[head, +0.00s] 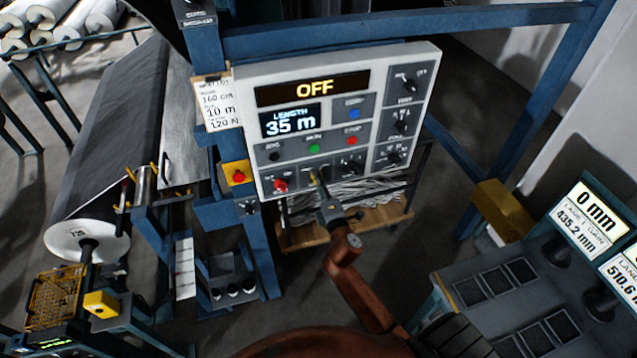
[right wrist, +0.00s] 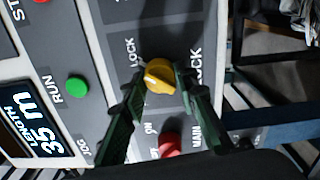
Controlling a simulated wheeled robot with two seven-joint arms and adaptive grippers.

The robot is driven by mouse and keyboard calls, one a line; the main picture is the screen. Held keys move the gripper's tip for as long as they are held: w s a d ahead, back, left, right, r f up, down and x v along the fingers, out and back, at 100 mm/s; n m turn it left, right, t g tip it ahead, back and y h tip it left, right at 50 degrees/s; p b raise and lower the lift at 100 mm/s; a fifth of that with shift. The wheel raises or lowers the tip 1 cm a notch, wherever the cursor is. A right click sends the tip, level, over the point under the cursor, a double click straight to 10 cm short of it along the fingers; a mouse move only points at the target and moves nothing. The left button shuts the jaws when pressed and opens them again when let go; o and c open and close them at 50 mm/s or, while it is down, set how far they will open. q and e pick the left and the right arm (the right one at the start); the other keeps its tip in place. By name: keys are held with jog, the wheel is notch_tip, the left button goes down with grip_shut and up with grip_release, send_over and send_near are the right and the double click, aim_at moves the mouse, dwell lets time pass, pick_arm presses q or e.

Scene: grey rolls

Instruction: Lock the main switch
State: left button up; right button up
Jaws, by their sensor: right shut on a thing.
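The grey control panel (head: 245,105) shows OFF on its upper display. On its bottom row is the red main switch (head: 280,185), which also shows in the right wrist view (right wrist: 170,146) beside the words MAIN and ON. To its right in the head view is the yellow lock knob (head: 314,174). In the right wrist view the yellow knob (right wrist: 160,76) sits between LOCK labels. My right gripper (head: 318,187) is shut on the yellow knob, with one green finger (right wrist: 124,118) on each side. My left gripper is not in view.
A yellow box with a red button (head: 238,175) is just left of the panel. A blue frame post (head: 262,245) stands below it. A grey desk with screens (head: 590,222) is at the right. A large dark roll (head: 95,190) lies at the left.

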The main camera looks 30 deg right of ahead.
jog(key=shift+m, duration=0.9)
jog(key=o, duration=1.2)
jog(key=shift+c, duration=0.2)
jog(key=v, duration=1.2)
